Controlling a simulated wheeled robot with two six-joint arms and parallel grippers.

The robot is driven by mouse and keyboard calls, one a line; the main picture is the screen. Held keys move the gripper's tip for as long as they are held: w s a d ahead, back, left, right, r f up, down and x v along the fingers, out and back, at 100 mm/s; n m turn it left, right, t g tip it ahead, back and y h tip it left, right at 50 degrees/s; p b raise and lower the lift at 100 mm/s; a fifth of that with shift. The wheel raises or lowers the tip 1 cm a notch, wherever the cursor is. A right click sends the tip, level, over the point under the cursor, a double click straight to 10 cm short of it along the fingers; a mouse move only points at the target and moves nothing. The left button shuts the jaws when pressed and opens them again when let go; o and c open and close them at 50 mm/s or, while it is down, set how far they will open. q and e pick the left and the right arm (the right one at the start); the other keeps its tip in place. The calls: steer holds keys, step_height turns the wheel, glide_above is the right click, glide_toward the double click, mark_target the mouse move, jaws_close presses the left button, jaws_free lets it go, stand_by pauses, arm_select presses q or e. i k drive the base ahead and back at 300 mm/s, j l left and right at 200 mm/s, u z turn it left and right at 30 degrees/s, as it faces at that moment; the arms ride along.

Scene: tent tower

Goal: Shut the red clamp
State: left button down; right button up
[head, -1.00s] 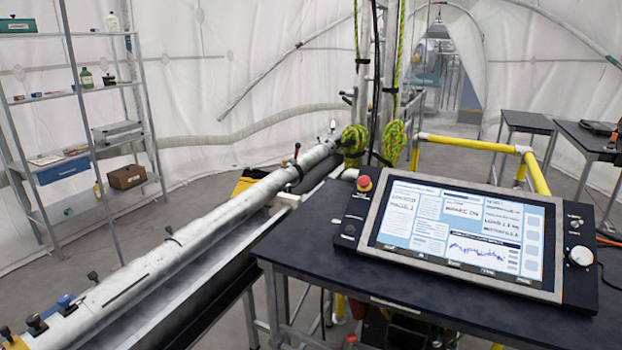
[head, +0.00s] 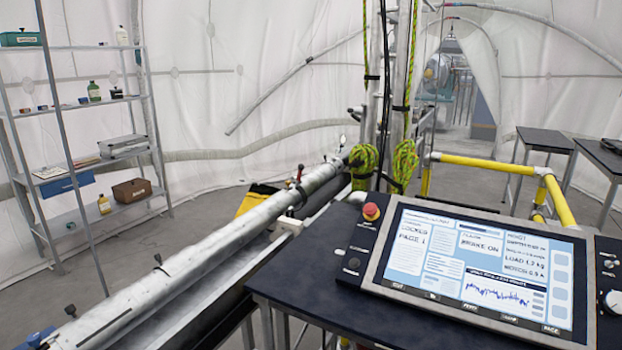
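A long pale tube (head: 225,240) runs from the lower left up to the tower foot. A small dark clamp-like fitting with a reddish part (head: 299,174) stands on it toward the far end; it may be the red clamp, but it is too small to tell whether it is open or shut. Other small dark fittings sit along the tube, one with a dark handle (head: 158,260) and one at the lower left (head: 70,311). Neither of my grippers is in view.
A dark table (head: 310,265) with a control console (head: 480,265) and red button (head: 371,211) fills the right front. Yellow rails (head: 490,163) stand behind it. A shelf rack (head: 148,120) is at left. Green ropes (head: 404,160) hang at the tower. Open floor (head: 215,205) lies between rack and tube.

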mark_target(301, 166)
steer(key=i+j+z, duration=0.15)
steer(key=i+z, duration=0.2)
steer(key=i, duration=0.2)
steer(key=i+j+z, duration=0.3)
steer(key=i, duration=0.2)
